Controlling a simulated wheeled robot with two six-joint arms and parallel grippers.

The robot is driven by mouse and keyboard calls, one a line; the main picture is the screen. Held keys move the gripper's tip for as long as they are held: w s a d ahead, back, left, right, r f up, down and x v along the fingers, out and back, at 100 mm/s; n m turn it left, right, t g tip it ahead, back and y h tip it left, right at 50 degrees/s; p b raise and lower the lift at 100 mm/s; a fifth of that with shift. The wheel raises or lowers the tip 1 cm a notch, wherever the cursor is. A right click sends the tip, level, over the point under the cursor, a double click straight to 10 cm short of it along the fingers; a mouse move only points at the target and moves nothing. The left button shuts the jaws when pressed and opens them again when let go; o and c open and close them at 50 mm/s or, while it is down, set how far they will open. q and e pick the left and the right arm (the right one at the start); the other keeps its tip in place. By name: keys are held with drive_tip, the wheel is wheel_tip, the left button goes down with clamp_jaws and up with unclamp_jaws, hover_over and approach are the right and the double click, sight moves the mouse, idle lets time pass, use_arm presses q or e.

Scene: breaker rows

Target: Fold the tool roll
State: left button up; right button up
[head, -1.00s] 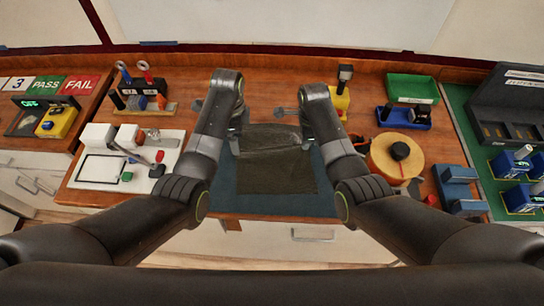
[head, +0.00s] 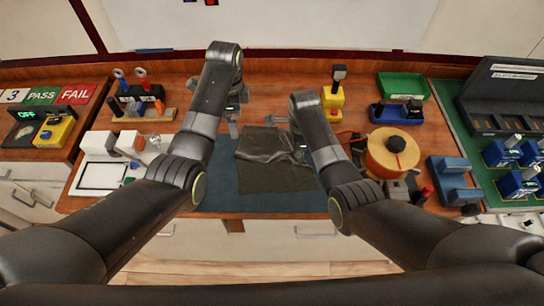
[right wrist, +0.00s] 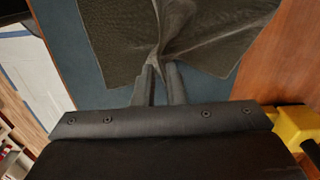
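The tool roll (head: 275,178) is a dark grey cloth on the blue mat (head: 222,185) at the middle of the bench. Its near part lies flat and its far part is creased and bunched toward the right. My right gripper (head: 300,150) is at its far right part. In the right wrist view its fingers (right wrist: 160,72) are close together with the cloth (right wrist: 205,35) gathered between the tips. My left gripper (head: 236,118) is beyond the far left of the cloth, apart from it. Its fingers are too small and partly hidden to judge.
A yellow block with a dark top (head: 333,100) and an orange spool (head: 392,150) stand right of the mat. A green bin (head: 403,84) is behind the spool. A white tray (head: 98,178) lies to the left. A wooden rack (head: 142,112) stands at the back left.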

drive_tip(key=o, duration=0.3)
drive_tip(key=shift+o, duration=0.4)
drive_tip(key=o, duration=1.2)
drive_tip(key=shift+o, duration=0.2)
drive_tip(key=shift+r, duration=0.1)
drive_tip(key=shift+r, duration=2.7)
drive_tip(key=shift+r, duration=0.1)
